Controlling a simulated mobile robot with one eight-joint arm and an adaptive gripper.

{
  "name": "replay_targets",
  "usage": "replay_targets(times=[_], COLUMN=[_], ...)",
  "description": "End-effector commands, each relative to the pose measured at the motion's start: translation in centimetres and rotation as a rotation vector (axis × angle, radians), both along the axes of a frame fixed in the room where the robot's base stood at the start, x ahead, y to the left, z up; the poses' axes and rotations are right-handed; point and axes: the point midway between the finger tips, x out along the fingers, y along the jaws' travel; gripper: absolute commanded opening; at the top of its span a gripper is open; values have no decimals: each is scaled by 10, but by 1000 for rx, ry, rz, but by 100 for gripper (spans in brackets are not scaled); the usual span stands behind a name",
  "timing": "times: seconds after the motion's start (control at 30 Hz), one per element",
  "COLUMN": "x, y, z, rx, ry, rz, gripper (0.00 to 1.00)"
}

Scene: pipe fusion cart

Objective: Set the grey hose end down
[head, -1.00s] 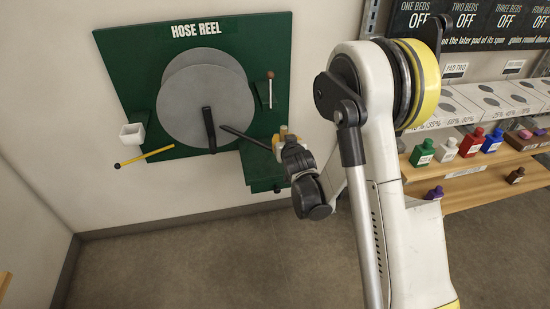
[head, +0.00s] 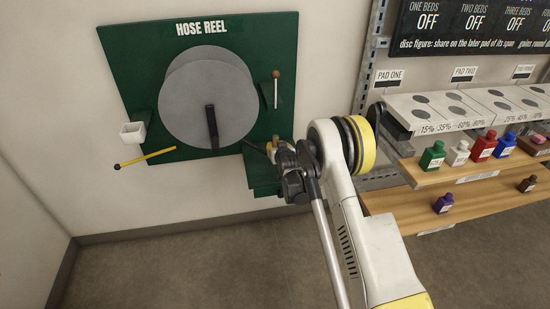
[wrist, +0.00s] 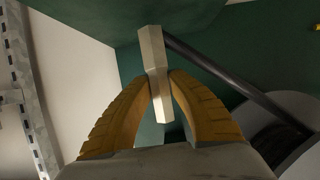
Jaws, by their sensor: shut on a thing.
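The grey hose end (wrist: 153,45) is a pale, faceted piece standing between my fingers in the wrist view. My gripper (wrist: 161,82) is shut on it with both yellow fingers. A dark hose (wrist: 225,75) runs from its upper part towards the reel at lower right. In the head view my gripper (head: 273,146) is in front of the lower right of the green hose reel board (head: 122,80), above a green ledge (head: 264,180). The hose end itself is too small to make out there. I cannot tell whether it touches the ledge.
The grey reel disc (head: 205,85) has a black handle (head: 211,128). Shelves with coloured bottles (head: 432,155) stand at right.

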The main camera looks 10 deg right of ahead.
Motion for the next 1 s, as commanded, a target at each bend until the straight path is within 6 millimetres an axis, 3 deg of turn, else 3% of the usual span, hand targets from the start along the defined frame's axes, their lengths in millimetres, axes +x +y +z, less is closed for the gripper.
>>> replay_targets(times=[0.17,0.37,0.73,0.77,0.8,1.0], x=[4,4,4,4,4,4], y=[2,2,2,2,2,2], z=[-11,-42,-44,-44,-44,-44], rx=[0,0,0,0,0,0], ry=[0,-1,0,0,0,0], rz=[0,0,0,0,0,0], gripper=[0,0,0,31,40,40])
